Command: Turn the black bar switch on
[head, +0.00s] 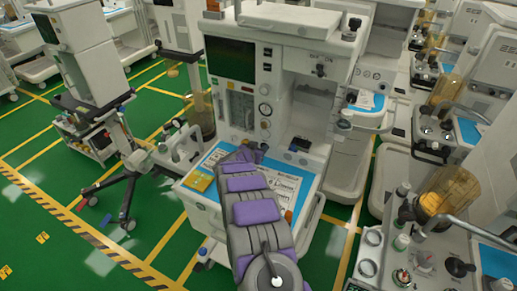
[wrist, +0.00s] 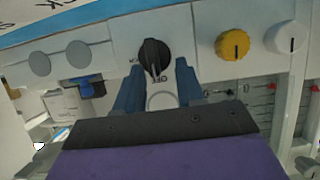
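The black bar switch (wrist: 154,58) is a dark knob with a raised bar on the light panel, at the upper middle of the wrist view. Its bar stands nearly upright in that view, and lettering that seems to read "OFF" shows just below it. My gripper (wrist: 156,72) has its two blue fingers apart, one on each side below the switch. The fingertips are close to the knob; I cannot tell if they touch it. Nothing is between the fingers except the panel and the knob.
A yellow knob (wrist: 232,44) and a white knob (wrist: 285,38) sit right of the switch. Two grey round discs (wrist: 78,54) are on the left. In the head view the anaesthesia cart (head: 240,100) stands ahead with a blue worktop, and other carts crowd the right.

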